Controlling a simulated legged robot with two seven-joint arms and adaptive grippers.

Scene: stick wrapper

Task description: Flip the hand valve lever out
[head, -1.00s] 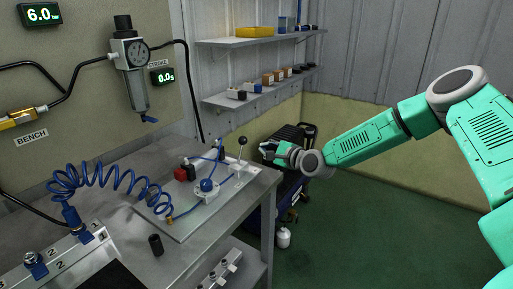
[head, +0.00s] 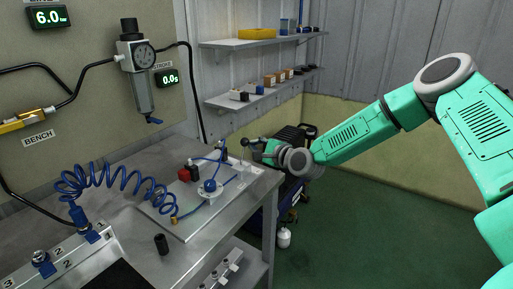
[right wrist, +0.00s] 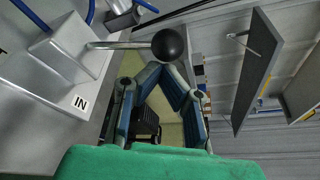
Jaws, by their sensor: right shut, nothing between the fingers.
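The hand valve lever (head: 243,150) is a thin metal rod with a black ball knob (head: 244,141). It stands up at the right end of the plate on the bench. In the right wrist view the rod (right wrist: 120,45) runs from a pale valve block (right wrist: 72,48) to the ball (right wrist: 168,45), with an "IN" label (right wrist: 80,103) beside the block. My right gripper (head: 254,146) is shut and empty, just right of the lever. In the right wrist view its fingertips (right wrist: 165,67) meet close by the ball; I cannot tell if they touch it. My left gripper is not in view.
The plate (head: 190,225) also carries a red part (head: 184,174), a blue knob (head: 210,186) and blue tubes. A coiled blue hose (head: 115,180) and a black cylinder (head: 161,244) are to the left. Wall shelves (head: 260,93) hang behind. The floor at right is clear.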

